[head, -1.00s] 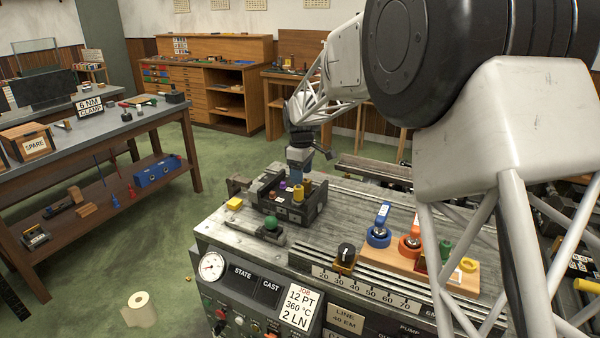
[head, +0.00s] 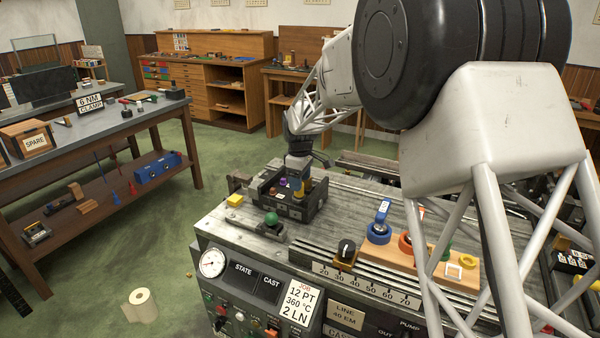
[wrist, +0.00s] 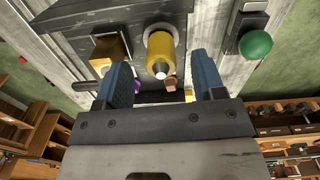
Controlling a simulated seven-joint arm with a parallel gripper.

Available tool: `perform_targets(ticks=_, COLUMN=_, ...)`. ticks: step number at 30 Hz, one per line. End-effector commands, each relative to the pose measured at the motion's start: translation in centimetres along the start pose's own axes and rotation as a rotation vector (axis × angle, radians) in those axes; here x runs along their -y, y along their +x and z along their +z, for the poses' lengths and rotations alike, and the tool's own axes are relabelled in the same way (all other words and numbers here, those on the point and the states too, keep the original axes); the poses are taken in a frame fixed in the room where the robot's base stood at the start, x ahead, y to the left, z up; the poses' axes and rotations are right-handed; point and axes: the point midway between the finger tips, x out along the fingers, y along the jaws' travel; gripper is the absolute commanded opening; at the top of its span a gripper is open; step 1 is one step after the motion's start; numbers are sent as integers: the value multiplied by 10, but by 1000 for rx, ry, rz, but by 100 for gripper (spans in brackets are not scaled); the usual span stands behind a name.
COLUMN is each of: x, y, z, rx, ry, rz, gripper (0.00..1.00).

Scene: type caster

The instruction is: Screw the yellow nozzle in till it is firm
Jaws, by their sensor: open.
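The yellow nozzle (wrist: 161,50) is a short cylinder with a pale tip, standing at the dark casting block (head: 318,208) on the machine bench. My gripper (wrist: 161,68) is open, with one blue finger on each side of the nozzle in the wrist view. I see gaps between the fingers and the nozzle, and cannot tell its exact depth between them. In the head view my gripper (head: 296,186) is low over the block and partly hides the nozzle. How deep the nozzle's thread sits is hidden.
A brass block (wrist: 111,47) stands beside the nozzle, and a green ball knob (wrist: 255,45) on the other side. A wooden rack (head: 460,282) with blue, orange and green ringed pieces stands at right.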

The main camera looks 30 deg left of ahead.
Motion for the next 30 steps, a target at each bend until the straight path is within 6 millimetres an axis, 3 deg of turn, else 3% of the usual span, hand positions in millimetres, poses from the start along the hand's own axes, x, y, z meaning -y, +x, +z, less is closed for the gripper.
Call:
perform_targets(ticks=9, x=0, y=33, z=0, rx=1, ry=0, rz=-1, gripper=63)
perform_targets(ticks=23, x=0, y=40, z=0, rx=0, ry=0, rz=0, gripper=63)
perform_targets(ticks=30, x=0, y=40, z=0, rx=0, ry=0, rz=0, gripper=28)
